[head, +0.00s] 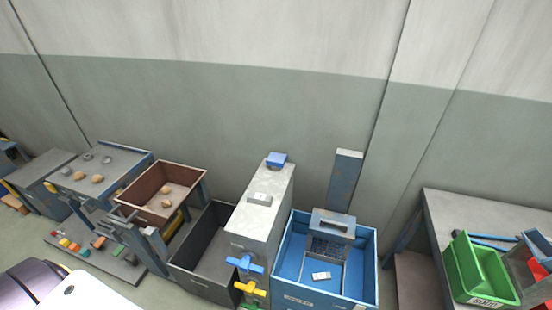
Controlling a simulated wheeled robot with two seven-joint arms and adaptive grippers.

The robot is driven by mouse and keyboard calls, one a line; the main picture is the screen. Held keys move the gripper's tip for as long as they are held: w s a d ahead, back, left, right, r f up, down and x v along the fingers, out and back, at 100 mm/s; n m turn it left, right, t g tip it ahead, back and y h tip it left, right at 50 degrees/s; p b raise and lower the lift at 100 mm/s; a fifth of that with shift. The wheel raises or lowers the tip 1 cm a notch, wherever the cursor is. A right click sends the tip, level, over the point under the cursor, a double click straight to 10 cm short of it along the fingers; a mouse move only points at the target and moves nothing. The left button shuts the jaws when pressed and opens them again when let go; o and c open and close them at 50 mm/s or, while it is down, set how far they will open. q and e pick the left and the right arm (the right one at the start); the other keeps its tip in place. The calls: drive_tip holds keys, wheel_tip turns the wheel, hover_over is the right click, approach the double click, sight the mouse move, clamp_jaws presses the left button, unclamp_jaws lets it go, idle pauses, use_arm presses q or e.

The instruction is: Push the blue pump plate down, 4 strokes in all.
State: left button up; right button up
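A small blue plate (277,158) sits at the far end of the top of a tall, narrow pale grey cabinet (266,210); it looks like the pump plate. What holds it up underneath is too small to make out. Neither of my grippers can be made out in the head view, and nothing of mine is seen touching the plate.
The cabinet's front has a blue handle (245,264) and a yellow handle (250,288). A blue bin (368,270) stands right of it, a dark open bin (195,278) left. A brown tray (132,190) holds tan lumps. A green crate (480,268) is far right.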

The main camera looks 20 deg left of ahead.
use_arm(q)
clamp_jaws()
drive_tip(key=shift+a, duration=0.1)
idle(1.2)
